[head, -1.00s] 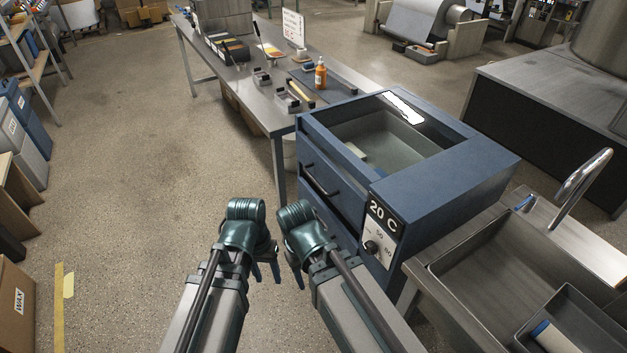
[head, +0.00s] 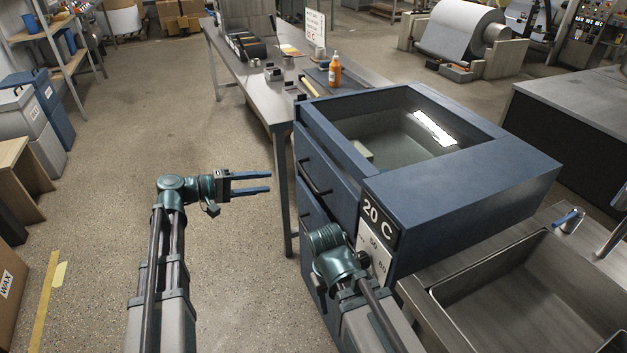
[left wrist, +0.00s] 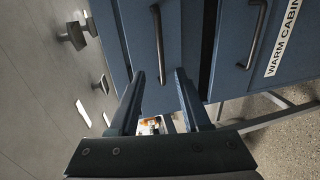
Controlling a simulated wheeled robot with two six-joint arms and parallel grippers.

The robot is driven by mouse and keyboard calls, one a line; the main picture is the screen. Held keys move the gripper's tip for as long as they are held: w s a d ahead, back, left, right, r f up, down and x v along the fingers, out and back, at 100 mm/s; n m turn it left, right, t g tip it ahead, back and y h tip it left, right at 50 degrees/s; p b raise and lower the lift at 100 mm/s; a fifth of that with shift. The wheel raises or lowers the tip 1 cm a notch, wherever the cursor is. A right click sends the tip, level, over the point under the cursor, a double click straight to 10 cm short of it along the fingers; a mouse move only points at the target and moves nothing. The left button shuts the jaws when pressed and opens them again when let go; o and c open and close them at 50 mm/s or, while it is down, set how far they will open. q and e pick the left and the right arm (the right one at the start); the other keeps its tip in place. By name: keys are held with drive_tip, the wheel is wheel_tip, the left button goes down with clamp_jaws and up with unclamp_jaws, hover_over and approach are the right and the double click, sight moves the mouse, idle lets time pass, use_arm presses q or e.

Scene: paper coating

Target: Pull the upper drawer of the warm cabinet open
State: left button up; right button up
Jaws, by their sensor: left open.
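The warm cabinet (head: 470,210) is a blue box with a glazed top and a "20 C" display. Its upper drawer (head: 335,190) looks shut, with a dark bar handle (head: 317,180) on its front. My left gripper (head: 270,182) is open and empty, left of the drawer front and apart from it, fingers pointing at it. In the left wrist view, turned sideways, the upper handle (left wrist: 158,45) lies ahead of the gap between the fingers (left wrist: 160,75). The lower drawer's handle (left wrist: 257,35) is to its right. My right wrist is in front of the cabinet's lower front; its fingers are hidden.
A steel worktable (head: 262,95) with an orange bottle (head: 335,72) stands behind the cabinet. A sink (head: 510,300) adjoins it at the right. A "WAX" box (head: 10,285) is at the lower left. The floor (head: 120,170) left of the cabinet is clear.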

sight(307, 176)
use_arm(q)
drive_tip(key=b+x, duration=0.2)
drive_tip(key=x, duration=1.2)
drive_tip(key=shift+s+b, duration=0.1)
drive_tip(key=shift+b, duration=0.3)
clamp_jaws()
idle(0.8)
